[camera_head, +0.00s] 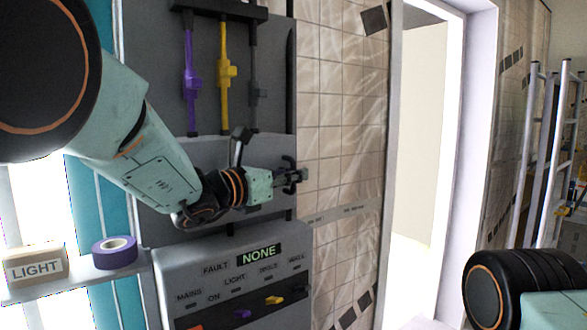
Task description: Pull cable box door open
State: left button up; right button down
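The grey cable box (272,60) stands on the tiled wall in the upper middle. Its upper part shows a purple cable (193,85), a yellow cable (226,75) and a dark grey cable (255,80), hanging side by side. My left gripper (294,175) points right, in front of the box's right edge. Its fingers are small and dark, so their opening is unclear, as is any contact. My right arm shows at the bottom right, with its gripper outside the view.
Below is a sloped control panel (190,268) with a display reading NONE and several coloured switches. A shelf (75,285) at left holds a LIGHT box (36,265) and purple tape (114,252). A bright doorway (420,130) lies right of the wall; a ladder (547,150) stands far right.

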pick_arm(q)
jog(key=shift+w+d, duration=0.3)
jog(key=shift+f, duration=0.1)
jog(key=shift+c, duration=0.9)
grip_shut()
